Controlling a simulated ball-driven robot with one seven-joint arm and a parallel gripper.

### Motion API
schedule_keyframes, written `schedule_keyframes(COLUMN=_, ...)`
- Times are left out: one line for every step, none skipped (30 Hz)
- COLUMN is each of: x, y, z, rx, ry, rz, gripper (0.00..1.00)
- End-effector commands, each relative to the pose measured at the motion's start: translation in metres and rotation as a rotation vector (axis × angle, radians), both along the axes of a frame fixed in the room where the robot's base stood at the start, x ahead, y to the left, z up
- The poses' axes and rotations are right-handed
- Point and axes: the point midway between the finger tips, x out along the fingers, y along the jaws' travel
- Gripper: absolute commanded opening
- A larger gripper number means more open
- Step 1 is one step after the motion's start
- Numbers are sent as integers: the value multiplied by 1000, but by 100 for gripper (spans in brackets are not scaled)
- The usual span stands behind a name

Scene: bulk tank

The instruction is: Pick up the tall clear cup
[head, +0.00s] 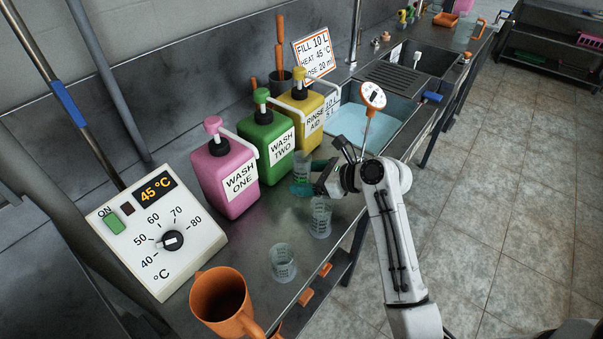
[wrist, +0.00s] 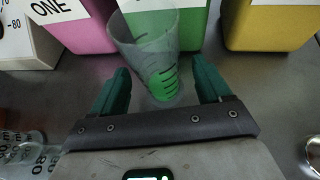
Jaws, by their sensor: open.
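A clear, tapered cup with dark graduation marks (wrist: 150,52) stands on the steel counter in front of the green jug. In the wrist view its lower part is between my two teal fingers, with a gap on each side. In the head view this cup (head: 301,165) is partly hidden by my gripper (head: 309,190). My gripper (wrist: 160,75) is open and low over the counter. Another clear marked cup (head: 320,217) stands nearer, below my gripper in the picture. A shorter-looking clear cup (head: 283,262) stands nearer still.
The pink WASH ONE jug (head: 224,175), green WASH TWO jug (head: 266,150) and yellow rinse jug (head: 305,105) stand close behind the cup. A water-filled sink (head: 355,130) with a thermometer (head: 371,97) lies beyond. An orange mug (head: 222,300) and control box (head: 157,235) are nearer.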

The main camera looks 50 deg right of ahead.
Motion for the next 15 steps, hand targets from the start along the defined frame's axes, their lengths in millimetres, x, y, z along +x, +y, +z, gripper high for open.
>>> schedule_keyframes(x=6, y=2, z=-3, rx=1, ry=0, rz=2, gripper=77)
schedule_keyframes(x=9, y=3, z=-5, rx=1, ry=1, rz=2, gripper=77)
schedule_keyframes(x=12, y=3, z=-6, rx=-1, ry=1, rz=1, gripper=77)
schedule_keyframes(x=14, y=4, z=-7, rx=-1, ry=1, rz=1, gripper=77)
schedule_keyframes(x=16, y=4, z=-8, rx=-1, ry=1, rz=1, gripper=77)
schedule_keyframes(x=17, y=5, z=-9, rx=-1, ry=1, rz=1, gripper=77)
schedule_keyframes(x=17, y=5, z=-9, rx=-1, ry=1, rz=0, gripper=77)
schedule_keyframes(x=18, y=5, z=-9, rx=-1, ry=1, rz=0, gripper=77)
schedule_keyframes(x=18, y=5, z=-9, rx=-1, ry=1, rz=0, gripper=77)
schedule_keyframes(x=17, y=5, z=-9, rx=-1, ry=1, rz=0, gripper=77)
schedule_keyframes(x=17, y=4, z=-9, rx=-1, ry=1, rz=0, gripper=77)
schedule_keyframes(x=17, y=4, z=-9, rx=-1, ry=1, rz=0, gripper=77)
schedule_keyframes(x=17, y=4, z=-9, rx=-1, ry=1, rz=0, gripper=76)
schedule_keyframes(x=17, y=4, z=-9, rx=-1, ry=1, rz=0, gripper=73)
schedule_keyframes(x=17, y=4, z=-9, rx=-1, ry=1, rz=0, gripper=70)
